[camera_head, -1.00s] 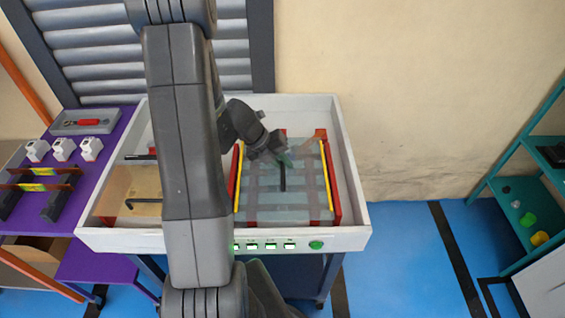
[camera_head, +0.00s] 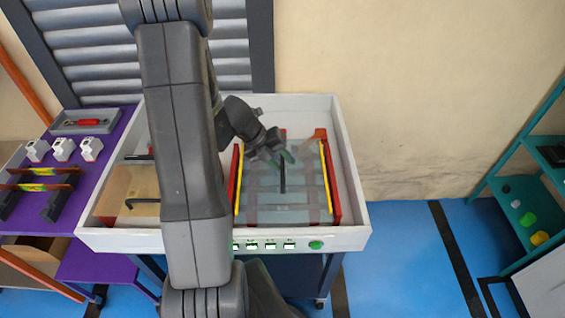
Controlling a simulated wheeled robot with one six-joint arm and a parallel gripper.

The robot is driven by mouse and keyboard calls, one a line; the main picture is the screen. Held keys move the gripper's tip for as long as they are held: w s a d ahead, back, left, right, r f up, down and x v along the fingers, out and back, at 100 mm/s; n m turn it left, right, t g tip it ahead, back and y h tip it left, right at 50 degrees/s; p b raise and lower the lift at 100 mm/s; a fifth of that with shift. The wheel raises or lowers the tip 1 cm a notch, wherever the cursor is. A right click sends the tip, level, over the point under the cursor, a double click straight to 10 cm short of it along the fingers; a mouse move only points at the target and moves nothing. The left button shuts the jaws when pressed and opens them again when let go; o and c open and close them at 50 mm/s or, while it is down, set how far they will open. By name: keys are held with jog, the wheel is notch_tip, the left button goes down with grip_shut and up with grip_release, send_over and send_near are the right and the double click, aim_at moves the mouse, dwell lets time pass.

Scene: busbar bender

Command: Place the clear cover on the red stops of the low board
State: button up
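The clear cover (camera_head: 262,197) is a see-through bluish sheet with a dark bar handle (camera_head: 282,180) along its middle. It lies over or just above the low board in the white tray-like bench; the exact height is hard to tell. Red stops (camera_head: 332,190) with yellow strips run along its right side, and another red stop (camera_head: 235,172) runs along its left. My gripper (camera_head: 287,157) has its greenish fingertips at the handle's upper part. The view does not show whether the fingers are closed on it. My arm hides the middle-left of the bench.
The white bench rim (camera_head: 350,165) surrounds the board. A tan board (camera_head: 120,185) with dark handles lies at its left. A purple table (camera_head: 85,215) with white blocks and a grey tray (camera_head: 85,122) stands left. A teal shelf (camera_head: 530,190) stands far right; blue floor between is clear.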

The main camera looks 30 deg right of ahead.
jog(key=v, duration=1.1)
jog(key=x, duration=1.2)
jog(key=shift+f+b, duration=0.3)
jog(key=shift+f, duration=0.1)
jog(key=shift+r, duration=0.35)
jog(key=shift+r, duration=0.1)
